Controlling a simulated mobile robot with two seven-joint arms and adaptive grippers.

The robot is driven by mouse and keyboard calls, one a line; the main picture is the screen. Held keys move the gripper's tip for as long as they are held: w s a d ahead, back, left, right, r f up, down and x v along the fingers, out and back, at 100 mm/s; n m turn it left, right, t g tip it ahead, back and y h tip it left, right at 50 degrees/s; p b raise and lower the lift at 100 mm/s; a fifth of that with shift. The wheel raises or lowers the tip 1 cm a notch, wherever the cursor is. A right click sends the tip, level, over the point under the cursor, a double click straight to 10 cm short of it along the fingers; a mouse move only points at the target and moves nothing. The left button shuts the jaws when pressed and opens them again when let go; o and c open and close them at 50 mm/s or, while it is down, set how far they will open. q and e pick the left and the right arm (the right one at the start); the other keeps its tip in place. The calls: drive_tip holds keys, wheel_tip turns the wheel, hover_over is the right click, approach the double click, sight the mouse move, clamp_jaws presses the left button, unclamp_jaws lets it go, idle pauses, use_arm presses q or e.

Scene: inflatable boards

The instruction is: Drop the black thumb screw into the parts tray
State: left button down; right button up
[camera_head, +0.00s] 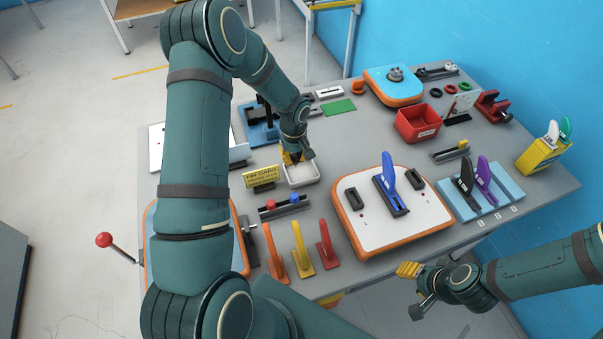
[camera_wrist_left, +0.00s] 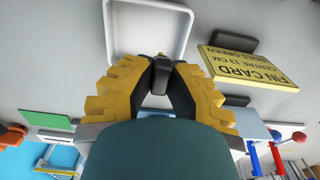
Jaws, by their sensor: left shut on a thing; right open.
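The black thumb screw (camera_wrist_left: 161,64) is a small dark piece between the yellow fingertips of my left gripper (camera_wrist_left: 160,72) in the left wrist view. My left gripper (camera_head: 293,158) is shut on it, low over the back edge of the white parts tray (camera_head: 301,184). In the wrist view the tray's rim (camera_wrist_left: 113,30) frames the area just beyond the fingertips. In the head view the screw is too small and hidden to make out. My right gripper (camera_head: 410,270) is open and empty, off the table's front edge at the lower right.
A yellow fin card sign (camera_head: 262,177) stands just left of the tray. A white board with a blue fin (camera_head: 350,208) is to the right. A red bin (camera_head: 417,124) stands further right.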

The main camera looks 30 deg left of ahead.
use_arm(q)
drive_tip(key=c, duration=0.9)
unclamp_jaws()
drive_tip(key=shift+c, duration=0.2)
wheel_tip(320, 180, up, 12)
